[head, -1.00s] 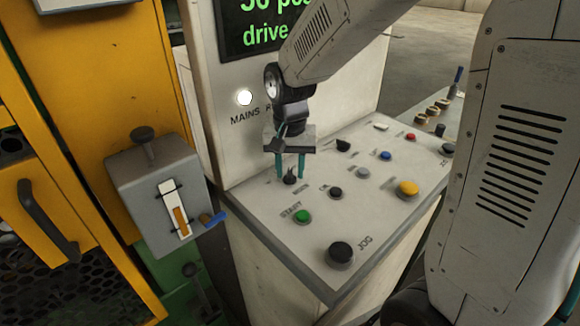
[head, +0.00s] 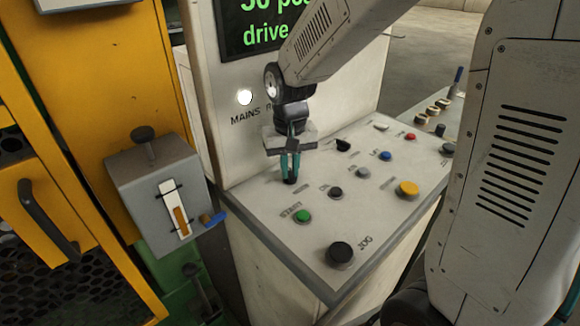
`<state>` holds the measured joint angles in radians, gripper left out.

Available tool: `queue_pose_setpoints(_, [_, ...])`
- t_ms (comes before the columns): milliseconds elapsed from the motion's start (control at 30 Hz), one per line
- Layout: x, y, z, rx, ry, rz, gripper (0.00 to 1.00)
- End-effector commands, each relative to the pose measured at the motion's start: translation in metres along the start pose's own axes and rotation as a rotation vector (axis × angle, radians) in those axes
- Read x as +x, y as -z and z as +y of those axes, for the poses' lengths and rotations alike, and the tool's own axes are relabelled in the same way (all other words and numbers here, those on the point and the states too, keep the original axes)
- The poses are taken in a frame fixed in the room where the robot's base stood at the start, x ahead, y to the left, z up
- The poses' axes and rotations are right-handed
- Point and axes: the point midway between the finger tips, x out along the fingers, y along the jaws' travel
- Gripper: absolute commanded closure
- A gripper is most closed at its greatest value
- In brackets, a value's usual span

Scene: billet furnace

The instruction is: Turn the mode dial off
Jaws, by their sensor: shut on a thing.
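My gripper (head: 290,176) points straight down over the back left of the sloped control panel (head: 310,245). Its two teal fingers are shut on a small dark knob (head: 290,181), which stands where the mode dial would be. The fingers hide most of the knob, and its label and pointing direction cannot be read. Another dark knob (head: 343,145) sits farther back to the right, apart from my gripper.
Near the knob are a green START button (head: 303,216), a black JOG button (head: 340,254), a yellow button (head: 408,188) and a blue button (head: 385,155). A grey box (head: 158,185) with a blue-tipped lever stands at left. A lit MAINS lamp (head: 244,97) is on the upright face.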

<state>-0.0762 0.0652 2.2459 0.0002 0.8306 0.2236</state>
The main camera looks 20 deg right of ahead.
Motion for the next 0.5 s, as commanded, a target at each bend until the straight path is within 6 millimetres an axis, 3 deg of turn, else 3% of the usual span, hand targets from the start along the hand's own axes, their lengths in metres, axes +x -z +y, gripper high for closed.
queue_pose_setpoints(500, [-0.0007, 0.0002, 0.0004, -0.369, -0.001, 0.0, 1.0])
